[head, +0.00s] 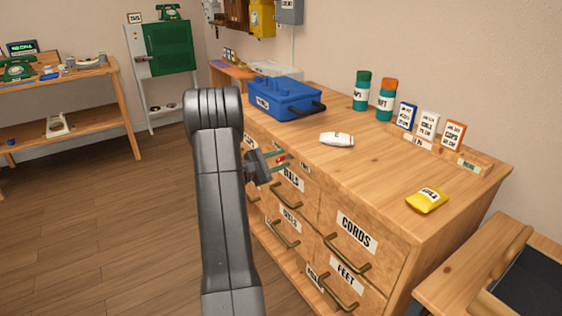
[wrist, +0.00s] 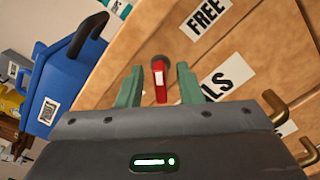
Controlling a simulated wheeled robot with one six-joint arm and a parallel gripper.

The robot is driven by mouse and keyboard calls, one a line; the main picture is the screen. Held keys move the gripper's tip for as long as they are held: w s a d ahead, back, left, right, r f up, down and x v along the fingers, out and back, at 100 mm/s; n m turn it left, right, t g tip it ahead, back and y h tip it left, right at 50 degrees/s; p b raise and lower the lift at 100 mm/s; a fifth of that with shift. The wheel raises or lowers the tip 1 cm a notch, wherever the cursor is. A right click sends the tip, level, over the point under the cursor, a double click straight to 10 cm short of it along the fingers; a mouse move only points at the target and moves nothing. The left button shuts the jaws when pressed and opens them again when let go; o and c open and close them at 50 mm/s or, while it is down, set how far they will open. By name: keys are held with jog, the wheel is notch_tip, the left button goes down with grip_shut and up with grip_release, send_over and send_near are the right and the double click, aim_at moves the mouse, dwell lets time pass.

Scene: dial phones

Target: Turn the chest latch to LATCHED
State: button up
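The chest latch is a short red lever (wrist: 160,85) with a dark round hub, on the wooden front of the drawer chest. A white FREE label (wrist: 206,18) is beside it, up and to the right in the wrist view. No LATCHED label can be read in either view. My gripper (wrist: 160,86) is open, with one green finger on each side of the red lever and a visible gap on both sides. In the head view my gripper (head: 280,164) is at the chest front, and the red latch (head: 282,157) is a small spot by its fingertips.
The drawer chest (head: 385,190) has brass handles (head: 347,262) that stick out below and right of the latch. A blue toolbox (head: 284,97), a white object (head: 337,139) and a yellow packet (head: 427,200) are on top. Open floor (head: 110,240) is at left.

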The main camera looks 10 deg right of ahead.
jog(key=shift+w+d, duration=0.15)
jog(key=shift+d, duration=0.2)
jog(key=shift+c, duration=0.4)
grip_shut()
